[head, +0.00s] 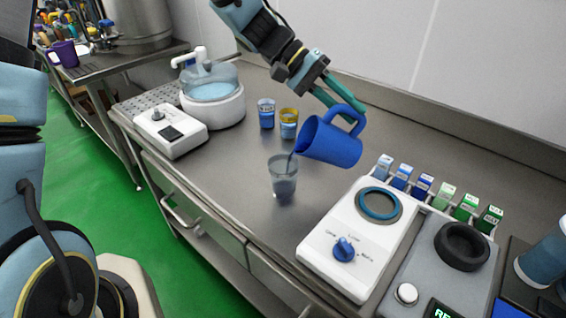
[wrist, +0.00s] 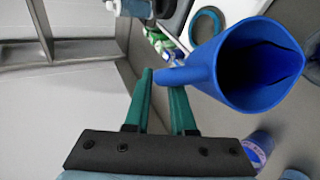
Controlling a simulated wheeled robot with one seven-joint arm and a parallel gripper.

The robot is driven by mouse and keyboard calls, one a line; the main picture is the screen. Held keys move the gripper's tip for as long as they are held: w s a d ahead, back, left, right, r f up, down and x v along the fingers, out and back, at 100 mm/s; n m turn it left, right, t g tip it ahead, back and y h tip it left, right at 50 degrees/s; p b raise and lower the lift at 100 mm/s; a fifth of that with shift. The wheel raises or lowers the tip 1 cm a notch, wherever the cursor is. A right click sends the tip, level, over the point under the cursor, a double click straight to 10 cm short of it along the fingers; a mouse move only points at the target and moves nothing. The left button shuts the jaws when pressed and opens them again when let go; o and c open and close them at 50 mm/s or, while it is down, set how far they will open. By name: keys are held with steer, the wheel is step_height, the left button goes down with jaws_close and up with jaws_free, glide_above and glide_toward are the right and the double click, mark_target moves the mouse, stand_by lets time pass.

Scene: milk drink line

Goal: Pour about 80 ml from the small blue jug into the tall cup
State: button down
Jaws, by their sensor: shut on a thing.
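The small blue jug (head: 331,142) is tilted to the left above the steel counter, with its mouth over the tall cup. My gripper (head: 349,108) is shut on the jug's handle. The tall clear cup (head: 283,180) stands upright on the counter below the jug's lip. A thin dark stream (head: 290,160) shows between the lip and the cup. Greyish liquid shows in the cup; its exact level is hard to read. In the wrist view the jug (wrist: 258,68) is at the right of the green fingers (wrist: 160,90), its inside dark.
Two small cups, one blue-labelled (head: 266,114) and one yellow-rimmed (head: 289,123), stand behind the tall cup. A white dial machine (head: 330,258) is at front right, with a row of small cartons (head: 424,187) behind it. A white domed machine (head: 212,100) stands at left.

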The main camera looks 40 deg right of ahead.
mark_target(362, 127)
steer(key=shift+w+a+r+g+h+b, duration=0.25)
steer(key=shift+a+r+g+h+b, duration=0.15)
steer(key=shift+r+b, duration=0.1)
stand_by(1.0)
steer(key=shift+s+d+p, duration=0.15)
steer(key=shift+p, duration=0.15)
steer(key=d+f+t+y+p, duration=0.1)
steer(key=p, duration=0.1)
steer(key=s+d+f+t+y+p, duration=0.1)
steer(key=f+p, duration=0.1)
steer(key=shift+s+d+f+n+t+y+p, duration=0.1)
steer(key=shift+d+f+n+t+y+p, duration=0.2)
steer(key=shift+d+n+y+p, duration=0.1)
steer(key=shift+f, duration=0.15)
steer(key=shift+s+d+f+y+p, duration=0.2)
steer(key=shift+f+y+p, duration=0.1)
steer(key=shift+p, duration=0.2)
steer(key=shift+d+f+n+t+y+p, duration=0.3)
steer(key=shift+f+t+p, duration=0.25)
steer(key=shift+f, duration=0.1)
steer(key=shift+s+d, duration=0.1)
steer(key=shift+s, duration=0.05)
steer(key=s+d+f+n+t+y+p, duration=0.1)
steer(key=s+d+f+t+y, duration=0.2)
steer(key=d+f+y, duration=0.1)
steer(key=shift+s+d+f+n+t+y, duration=0.3)
steer(key=shift+s+d+n+t+y, duration=0.1)
steer(key=shift+d+y, duration=0.45)
stand_by(0.4)
